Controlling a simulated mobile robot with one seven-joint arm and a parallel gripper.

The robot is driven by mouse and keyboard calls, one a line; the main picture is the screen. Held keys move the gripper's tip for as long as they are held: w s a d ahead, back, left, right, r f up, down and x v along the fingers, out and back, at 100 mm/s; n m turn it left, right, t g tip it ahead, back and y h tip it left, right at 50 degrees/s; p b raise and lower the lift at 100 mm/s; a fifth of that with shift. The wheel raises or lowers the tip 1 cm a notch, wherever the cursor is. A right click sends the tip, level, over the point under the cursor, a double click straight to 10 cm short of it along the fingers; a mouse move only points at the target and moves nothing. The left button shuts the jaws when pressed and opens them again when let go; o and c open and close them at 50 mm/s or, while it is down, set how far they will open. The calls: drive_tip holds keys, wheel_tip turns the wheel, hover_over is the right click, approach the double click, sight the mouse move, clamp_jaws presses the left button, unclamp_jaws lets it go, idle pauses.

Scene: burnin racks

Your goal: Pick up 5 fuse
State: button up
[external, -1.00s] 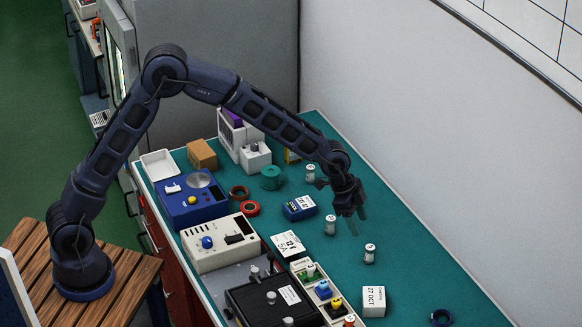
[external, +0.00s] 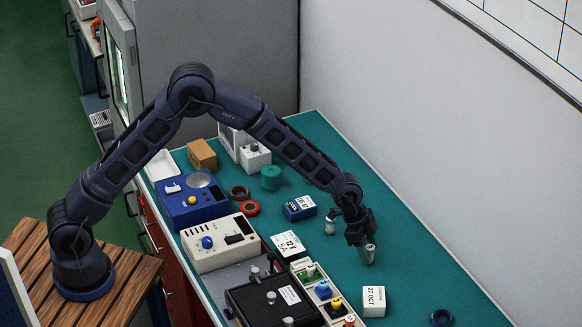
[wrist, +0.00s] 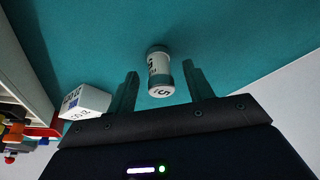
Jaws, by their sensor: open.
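A small white fuse (external: 370,256) with grey-green end caps stands on the teal mat, partly covered by my gripper (external: 367,248). In the wrist view the fuse (wrist: 160,72) shows a "5" on its end, and lies between the two open fingers of my gripper (wrist: 160,70), with a gap on each side. A second similar fuse (external: 330,227) stands just left of the gripper. My gripper is open and points down.
A white date block (external: 374,301) stands in front of the gripper; it also shows in the wrist view (wrist: 85,101). A white card (external: 287,244), a blue box (external: 300,207) and a cream instrument (external: 218,242) lie to the left. The mat to the right is clear.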

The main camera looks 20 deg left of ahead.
drive_tip(key=shift+x, duration=0.85)
drive_tip(key=shift+r, duration=0.1)
drive_tip(key=c, duration=1.1)
drive_tip(key=shift+r, duration=0.1)
